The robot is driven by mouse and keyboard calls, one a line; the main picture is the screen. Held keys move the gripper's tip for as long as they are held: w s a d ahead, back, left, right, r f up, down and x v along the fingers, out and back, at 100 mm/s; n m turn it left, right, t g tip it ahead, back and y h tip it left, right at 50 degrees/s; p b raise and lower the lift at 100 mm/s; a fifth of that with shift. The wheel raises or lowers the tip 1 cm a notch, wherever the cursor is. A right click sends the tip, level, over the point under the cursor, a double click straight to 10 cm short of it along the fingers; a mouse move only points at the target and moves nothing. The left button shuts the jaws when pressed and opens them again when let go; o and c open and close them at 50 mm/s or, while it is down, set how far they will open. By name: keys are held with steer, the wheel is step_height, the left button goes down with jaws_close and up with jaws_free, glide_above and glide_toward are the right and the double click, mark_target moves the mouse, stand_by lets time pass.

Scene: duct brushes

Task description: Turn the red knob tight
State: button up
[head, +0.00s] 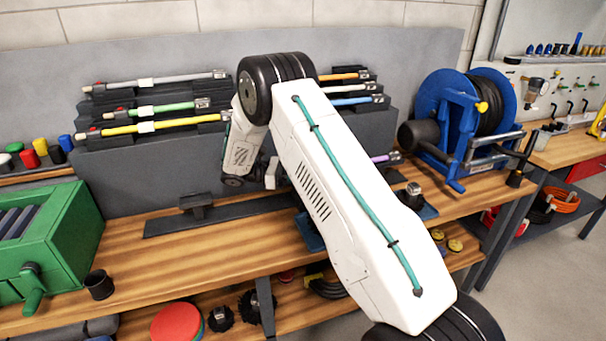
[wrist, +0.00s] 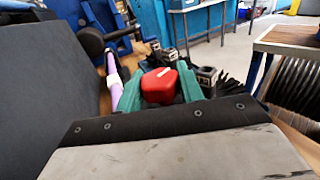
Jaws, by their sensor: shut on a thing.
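The red knob (wrist: 158,86) shows in the wrist view between the two green fingers of my gripper (wrist: 159,92). It is a rounded block with a short white mark on its top. My gripper is shut on the knob, with one finger at each side. What the knob is mounted on is hidden below it. In the head view my white arm covers both the knob and the fingers. A purple rod (wrist: 115,82) lies just left of the left finger; its end also shows in the head view (head: 385,158).
Several coloured rods lie on a dark rack (head: 150,158). A blue hose reel (head: 455,125) stands right on the wooden bench (head: 200,250). A green box (head: 75,240) stands at the left. Black parts with square metal ends (wrist: 207,76) stand close right of my fingers.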

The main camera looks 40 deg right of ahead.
steer(key=o, duration=0.9)
steer(key=shift+o, duration=0.2)
steer(key=shift+r, duration=0.25)
steer(key=r, duration=0.1)
steer(key=s+r, duration=0.1)
steer(key=r, duration=0.1)
steer(key=shift+a+r, duration=0.15)
steer(key=s+a+r, duration=0.1)
steer(key=s+a, duration=0.3)
steer(key=s, duration=1)
steer(key=shift+s, duration=0.2)
steer(key=shift+r, duration=0.1)
